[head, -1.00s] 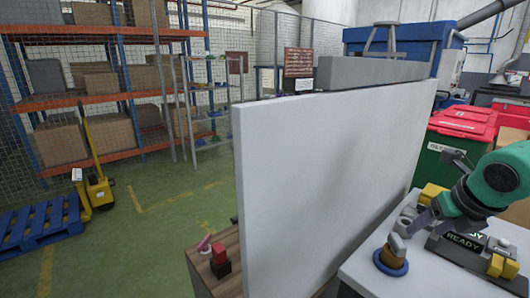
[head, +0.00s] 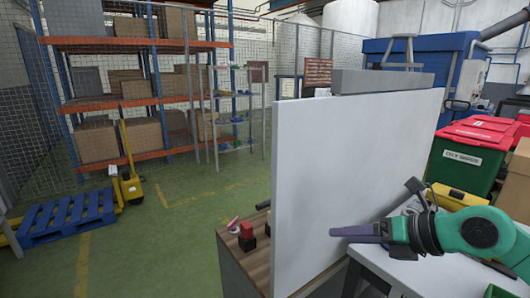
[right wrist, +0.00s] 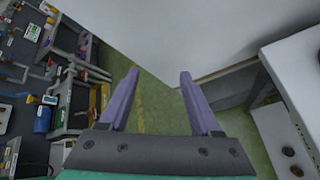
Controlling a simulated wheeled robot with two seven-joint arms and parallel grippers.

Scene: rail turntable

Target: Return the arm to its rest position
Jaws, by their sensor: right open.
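My right arm (head: 450,230), green and dark grey, comes in from the right in the head view. Its gripper (head: 338,232) points left in front of the white panel, above the left end of the white table (head: 385,268). In the right wrist view the two purple fingers of the right gripper (right wrist: 159,75) stand well apart with nothing between them. My left gripper is not in view.
The tall white panel (head: 355,165) stands close behind the gripper. A wooden-topped cabinet (head: 232,250) left of it bears a red block (head: 246,230). A yellow piece (head: 455,197) is behind the arm. Green floor (head: 165,235) is open on the left.

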